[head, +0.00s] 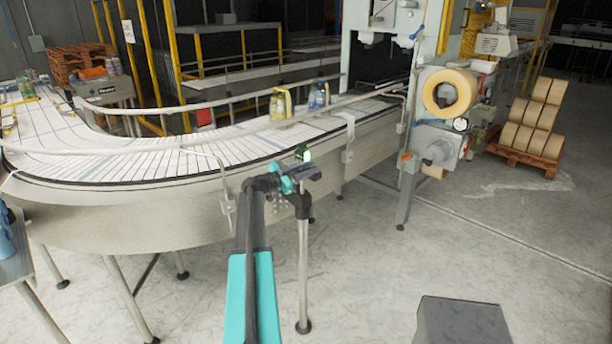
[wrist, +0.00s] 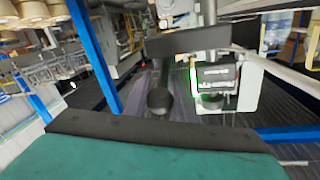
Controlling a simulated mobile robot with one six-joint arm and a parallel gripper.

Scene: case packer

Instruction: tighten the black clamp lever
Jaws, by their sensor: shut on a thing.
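My gripper (head: 293,180) is at the top of the sensor stand (head: 303,265), in front of the curved conveyor. It is shut on a small dark part there, which appears to be the black clamp lever. In the head view the gripper and its wrist mostly hide the lever. In the wrist view a black bar (wrist: 188,40) and a dark round knob (wrist: 158,100) show beyond the teal and black edge of my gripper. I cannot tell which belongs to the lever. A sensor with a green light (head: 307,155) sits just above; it also shows in the wrist view (wrist: 216,76).
The conveyor (head: 150,158) and its side rails run close behind the stand, with bottle packs (head: 281,104) on it. A machine with a tape roll (head: 450,92) stands to the right. A dark grey box (head: 462,322) is at the lower right. The floor between is clear.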

